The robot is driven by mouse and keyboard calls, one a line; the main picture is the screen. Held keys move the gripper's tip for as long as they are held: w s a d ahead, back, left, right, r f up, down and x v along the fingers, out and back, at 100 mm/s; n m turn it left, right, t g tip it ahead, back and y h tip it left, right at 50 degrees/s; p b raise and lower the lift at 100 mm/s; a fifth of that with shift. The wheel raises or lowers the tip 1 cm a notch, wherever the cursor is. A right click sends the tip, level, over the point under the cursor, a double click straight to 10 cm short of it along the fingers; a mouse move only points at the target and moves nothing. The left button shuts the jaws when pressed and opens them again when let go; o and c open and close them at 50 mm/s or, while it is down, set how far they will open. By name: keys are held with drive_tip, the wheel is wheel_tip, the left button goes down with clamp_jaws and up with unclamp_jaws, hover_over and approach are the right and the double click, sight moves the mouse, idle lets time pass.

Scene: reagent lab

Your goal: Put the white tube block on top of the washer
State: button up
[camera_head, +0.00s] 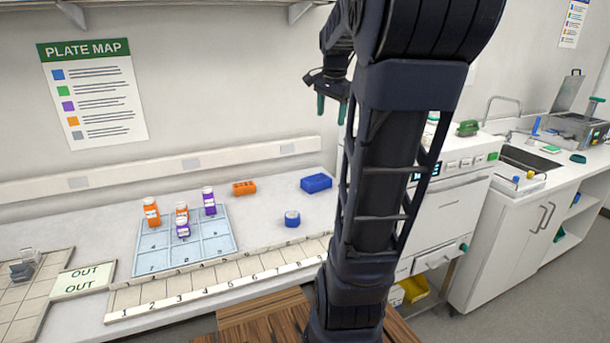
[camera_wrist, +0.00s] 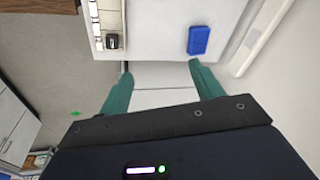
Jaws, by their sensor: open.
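The washer looks to be the white front-panelled appliance (camera_head: 440,215) right of my arm, with knobs and a small display; my arm hides its left part. I cannot make out a white tube block in either view. My gripper (camera_head: 331,107) is raised above the back of the bench, its teal fingers pointing down. In the wrist view my gripper (camera_wrist: 160,68) is open, with nothing between its fingers but pale surfaces beyond.
A blue block (camera_head: 316,183), an orange block (camera_head: 244,188) and a blue round piece (camera_head: 292,219) stand on the bench. Orange and purple bottles stand on the blue grid mat (camera_head: 155,262). A green object (camera_head: 467,128) sits on the appliance. A sink (camera_head: 528,160) is farther right.

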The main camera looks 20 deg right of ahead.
drive_tip(key=s+a+f+n+t, duration=0.2)
drive_tip(key=s+a+f+n, duration=0.9)
drive_tip(key=s+a+n, duration=0.2)
drive_tip(key=shift+s+a+n+y, duration=0.4)
drive_tip(key=shift+s+a, duration=0.55)
drive_tip(key=shift+s, duration=0.2)
